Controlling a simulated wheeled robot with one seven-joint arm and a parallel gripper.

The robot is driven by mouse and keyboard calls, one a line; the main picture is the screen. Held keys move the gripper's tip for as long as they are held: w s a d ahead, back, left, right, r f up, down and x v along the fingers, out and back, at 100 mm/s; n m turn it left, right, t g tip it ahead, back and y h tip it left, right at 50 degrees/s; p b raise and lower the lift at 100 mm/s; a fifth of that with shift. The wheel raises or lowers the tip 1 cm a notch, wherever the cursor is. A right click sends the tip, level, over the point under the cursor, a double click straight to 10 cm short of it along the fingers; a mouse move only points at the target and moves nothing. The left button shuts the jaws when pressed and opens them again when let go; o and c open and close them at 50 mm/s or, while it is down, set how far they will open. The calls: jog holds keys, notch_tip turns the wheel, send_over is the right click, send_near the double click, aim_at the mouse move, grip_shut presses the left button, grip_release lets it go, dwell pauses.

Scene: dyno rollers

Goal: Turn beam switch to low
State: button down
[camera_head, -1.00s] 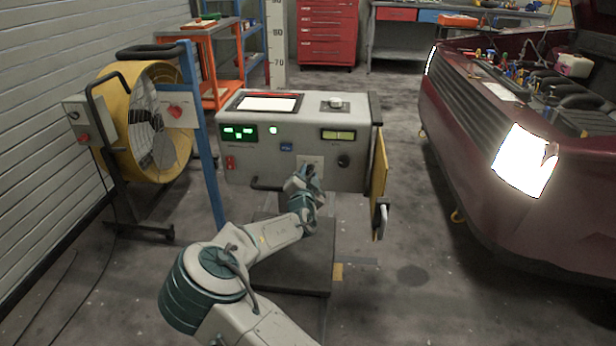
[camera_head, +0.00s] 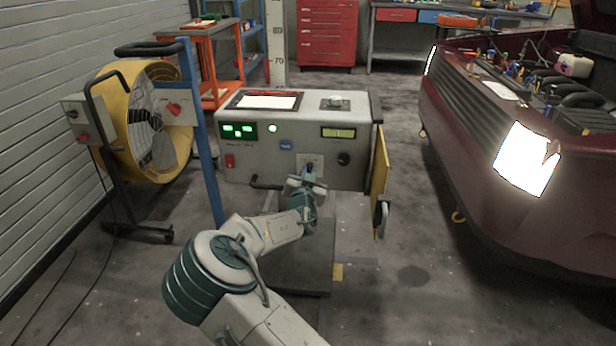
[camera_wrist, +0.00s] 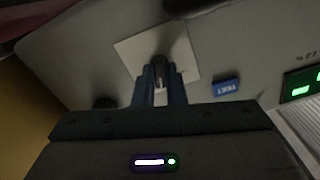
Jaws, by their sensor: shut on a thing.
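The grey control box (camera_head: 300,180) stands in the middle of the head view, with a light square plate (camera_head: 318,160) on its front. My gripper (camera_head: 309,172) is at that plate. In the wrist view, the two fingers of my gripper (camera_wrist: 160,82) are shut on a small dark switch knob (camera_wrist: 159,62) in front of the light plate (camera_wrist: 140,45). The fingers hide much of the knob, and I cannot read its setting or any marks beside it.
The blue TEST button (camera_wrist: 226,87) and a dark round knob (camera_head: 344,159) are on the same panel. A yellow fan (camera_head: 150,125) and blue post (camera_head: 202,140) stand at left. The dark red car (camera_head: 500,180) with lit headlight (camera_head: 526,158) stands at right.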

jog(key=n, duration=1.1)
jog(key=shift+n, duration=0.3)
dwell(0.4)
jog(key=c, duration=1.5)
grip_release()
jog(key=shift+a, duration=0.1)
jog(key=shift+s, duration=0.1)
jog(key=s+p, duration=0.2)
jog(key=s, duration=1.1)
jog(key=shift+s+a+p, duration=0.15)
jog(key=shift+s+p, duration=0.2)
jog(key=shift+p, duration=0.05)
